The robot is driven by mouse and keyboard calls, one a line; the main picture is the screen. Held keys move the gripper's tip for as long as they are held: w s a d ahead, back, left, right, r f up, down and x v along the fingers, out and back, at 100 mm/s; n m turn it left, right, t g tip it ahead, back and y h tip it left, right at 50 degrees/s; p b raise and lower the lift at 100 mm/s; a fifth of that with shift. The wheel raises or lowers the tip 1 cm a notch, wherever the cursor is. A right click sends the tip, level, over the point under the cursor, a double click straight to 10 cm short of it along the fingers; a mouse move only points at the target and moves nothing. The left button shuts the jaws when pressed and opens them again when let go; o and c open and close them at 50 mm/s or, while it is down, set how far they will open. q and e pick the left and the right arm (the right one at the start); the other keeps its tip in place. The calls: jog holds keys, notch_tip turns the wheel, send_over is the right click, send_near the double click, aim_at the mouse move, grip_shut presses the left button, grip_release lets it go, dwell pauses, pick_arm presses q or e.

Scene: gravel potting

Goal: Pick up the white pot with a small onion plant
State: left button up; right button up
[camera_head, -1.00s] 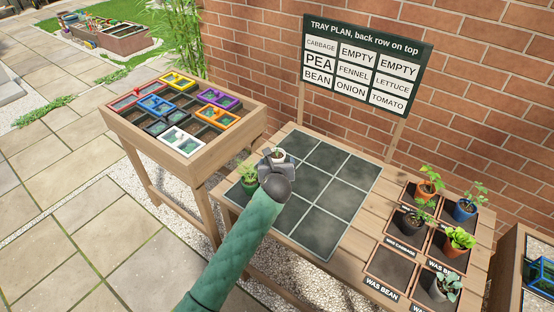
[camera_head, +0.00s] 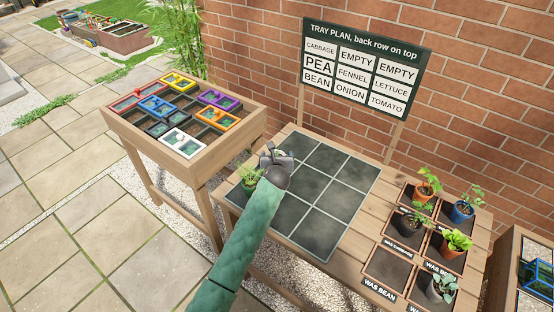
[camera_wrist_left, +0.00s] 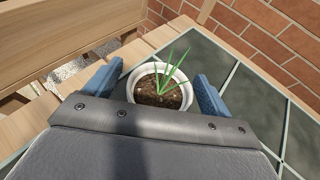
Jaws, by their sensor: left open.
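In the left wrist view the white pot (camera_wrist_left: 188,93) stands on the dark gridded tray. A small onion plant (camera_wrist_left: 165,72) with thin green leaves grows from its brown soil. My left gripper (camera_head: 277,159) is open, with one blue finger pad on each side of the pot. I cannot tell whether the pads touch it. In the head view the gripper covers most or all of the pot, over the left back part of the tray (camera_head: 325,185). My right gripper is not in view.
A leafy plant (camera_head: 249,178) stands on the tray just left of my arm. Several potted plants stand on labelled squares at right, including a blue pot (camera_head: 462,213). A wooden bin (camera_head: 175,165) with coloured frames stands left. A sign (camera_head: 365,68) and brick wall are behind.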

pick_arm(q)
jog(key=c, duration=1.1)
